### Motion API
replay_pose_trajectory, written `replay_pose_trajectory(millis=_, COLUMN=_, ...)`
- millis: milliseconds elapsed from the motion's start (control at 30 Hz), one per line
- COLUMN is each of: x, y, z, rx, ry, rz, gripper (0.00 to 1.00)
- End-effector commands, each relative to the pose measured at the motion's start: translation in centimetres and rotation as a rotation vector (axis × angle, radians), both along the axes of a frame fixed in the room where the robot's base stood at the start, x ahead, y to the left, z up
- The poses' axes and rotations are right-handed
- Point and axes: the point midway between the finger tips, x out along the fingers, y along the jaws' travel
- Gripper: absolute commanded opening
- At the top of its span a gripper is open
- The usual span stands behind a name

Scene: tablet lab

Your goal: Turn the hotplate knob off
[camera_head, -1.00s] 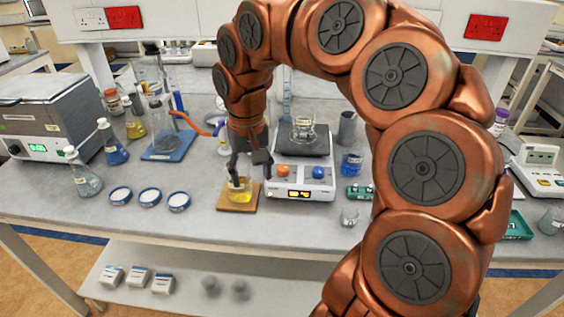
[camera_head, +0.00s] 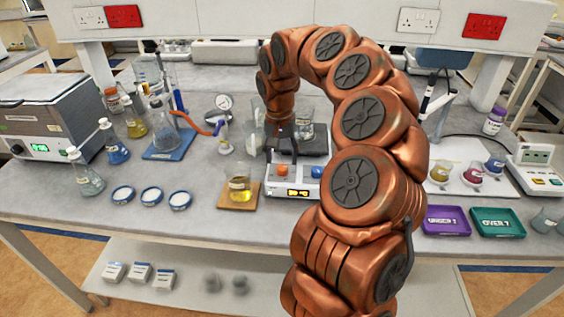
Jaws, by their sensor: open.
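The hotplate (camera_head: 312,189) is a white unit with a dark top plate (camera_head: 316,142), standing mid-bench. Its front has an orange knob (camera_head: 282,170), a blue knob (camera_head: 317,170) and a lit orange display (camera_head: 298,192). A clear glass beaker (camera_head: 306,128) is at the plate, partly behind my gripper. My gripper (camera_head: 291,150) points down over the front left of the hotplate, just above the orange knob. It is open and I see nothing in it. Contact with the knob cannot be told.
A beaker of yellow liquid (camera_head: 240,190) stands on a cork mat (camera_head: 237,204) left of the hotplate. A retort clamp and flask on a blue base (camera_head: 170,146) stand further left. Purple (camera_head: 446,220) and green (camera_head: 497,222) trays lie to the right.

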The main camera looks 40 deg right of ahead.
Motion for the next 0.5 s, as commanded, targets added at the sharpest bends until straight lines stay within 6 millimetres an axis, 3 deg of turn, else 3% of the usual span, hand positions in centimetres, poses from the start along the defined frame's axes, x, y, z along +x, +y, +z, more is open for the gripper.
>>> replay_pose_trajectory(millis=200, x=-0.2, y=-0.1, z=-2.3, rx=0.001, ry=0.002, rz=0.0, gripper=0.59)
replay_pose_trajectory(millis=500, x=-0.1, y=0.0, z=-3.3, rx=0.002, ry=-0.001, rz=0.001, gripper=0.59)
